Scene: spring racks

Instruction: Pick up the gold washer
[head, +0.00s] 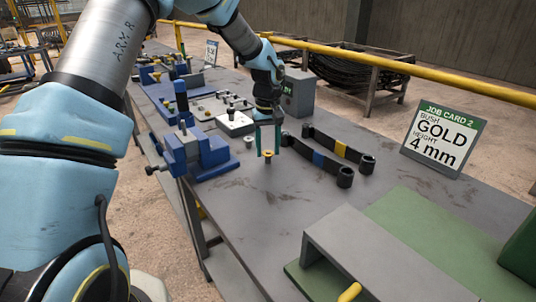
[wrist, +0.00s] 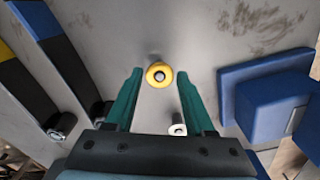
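In the head view the gold washer (head: 268,154) is a small gold piece on the grey bench top (head: 270,200). My gripper (head: 267,150) points down over it there, its fingers on either side. A small pale ring-shaped piece (wrist: 178,129) lies nearer the palm in the wrist view, close to the right finger.
A blue vise (head: 195,150) stands left of my gripper. Two dark leaf springs, one with a blue band (head: 318,160) and one with a yellow band (head: 340,149), lie to the right. A job card (head: 441,139) reads gold, 4 mm.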

